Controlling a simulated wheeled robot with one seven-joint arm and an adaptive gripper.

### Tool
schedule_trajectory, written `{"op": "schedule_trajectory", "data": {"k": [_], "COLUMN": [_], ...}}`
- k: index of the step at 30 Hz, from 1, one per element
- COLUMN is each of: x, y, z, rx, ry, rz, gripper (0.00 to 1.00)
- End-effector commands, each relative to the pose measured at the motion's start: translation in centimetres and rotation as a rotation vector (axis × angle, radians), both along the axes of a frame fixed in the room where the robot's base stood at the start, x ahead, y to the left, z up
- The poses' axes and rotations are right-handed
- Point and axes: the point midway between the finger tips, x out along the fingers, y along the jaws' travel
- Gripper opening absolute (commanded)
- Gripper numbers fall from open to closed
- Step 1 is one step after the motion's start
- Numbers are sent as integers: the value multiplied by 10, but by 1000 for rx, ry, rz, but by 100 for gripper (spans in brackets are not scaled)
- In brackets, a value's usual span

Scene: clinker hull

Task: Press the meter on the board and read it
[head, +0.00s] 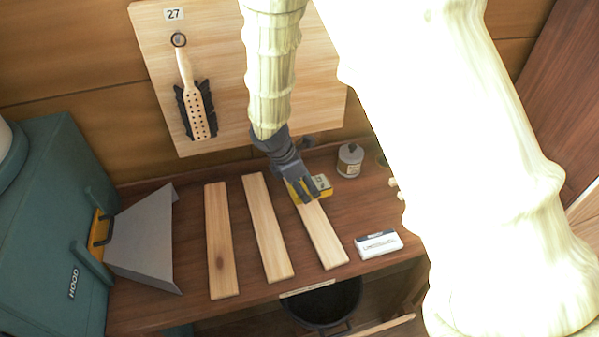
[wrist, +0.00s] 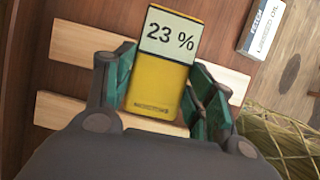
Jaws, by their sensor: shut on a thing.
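The yellow meter (head: 309,188) is between the fingers of my gripper (head: 301,190), at the far end of the rightmost of three boards. In the wrist view the meter (wrist: 160,85) lies between the green-padded fingers of my gripper (wrist: 163,100). Its grey display faces the camera and reads 23 %. My gripper is shut on the meter. The board (head: 322,236) runs from under the meter toward the front of the bench. Whether the meter's underside touches the board is hidden.
Two more boards, the middle one (head: 267,228) and the left one (head: 221,240), lie on the bench. A grey metal hood (head: 147,240) stands left. A white box (head: 378,244) and a small jar (head: 350,160) are right. A dark bucket (head: 325,305) is below the front edge.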

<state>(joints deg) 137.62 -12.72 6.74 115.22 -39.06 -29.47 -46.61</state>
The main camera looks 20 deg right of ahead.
Motion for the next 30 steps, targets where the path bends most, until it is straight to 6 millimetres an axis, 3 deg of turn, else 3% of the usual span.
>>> {"op": "schedule_trajectory", "data": {"k": [7,21,30], "x": [-4,8,9], "y": [0,0,0], "z": [-9,-58,-68], "rx": [-2,0,0], "ry": [-3,9,10], "rz": [1,2,1], "gripper": [27,27,27]}}
